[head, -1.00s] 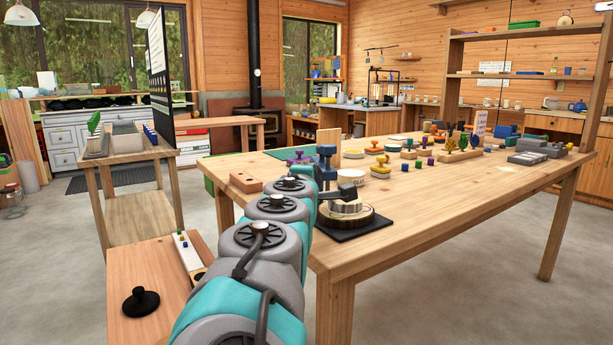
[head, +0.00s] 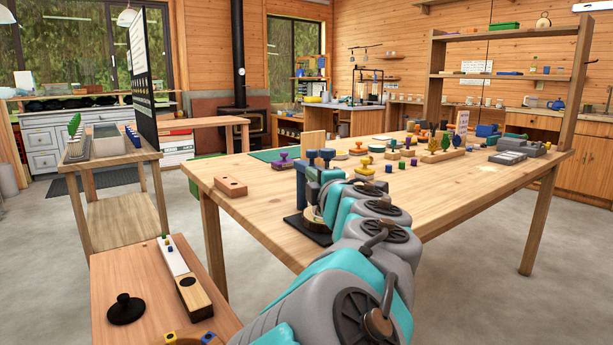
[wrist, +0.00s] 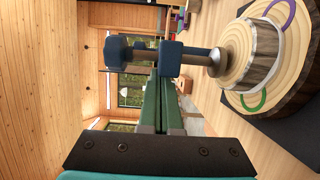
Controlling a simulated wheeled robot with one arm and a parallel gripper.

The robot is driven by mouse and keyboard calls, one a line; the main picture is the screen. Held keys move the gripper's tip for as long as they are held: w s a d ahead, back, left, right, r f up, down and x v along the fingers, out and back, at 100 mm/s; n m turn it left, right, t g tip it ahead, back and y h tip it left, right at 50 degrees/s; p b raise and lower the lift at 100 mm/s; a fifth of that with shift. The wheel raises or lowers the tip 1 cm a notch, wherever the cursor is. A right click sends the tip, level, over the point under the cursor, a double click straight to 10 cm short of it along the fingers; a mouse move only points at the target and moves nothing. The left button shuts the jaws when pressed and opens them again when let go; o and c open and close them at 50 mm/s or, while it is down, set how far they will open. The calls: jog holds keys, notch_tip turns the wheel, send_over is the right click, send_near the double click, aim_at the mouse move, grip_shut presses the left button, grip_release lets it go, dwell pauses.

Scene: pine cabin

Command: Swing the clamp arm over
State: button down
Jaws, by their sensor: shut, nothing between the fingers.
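The clamp arm shows in the wrist view as a dark blue block (wrist: 171,58) with a spindle through it. A blue knob (wrist: 117,48) is on one end of the spindle and a grey pad (wrist: 212,62) on the other.
The clamp stands on a black mat (head: 298,230) near the front edge of the wooden table (head: 420,205). A wooden block (head: 231,187) lies to its left. Several coloured knobbed pieces and a grey block set (head: 507,157) are farther back. A low bench (head: 140,270) is at front left.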

jog(key=shift+w+d+f, duration=0.1)
jog(key=shift+d, duration=0.35)
dwell(0.3)
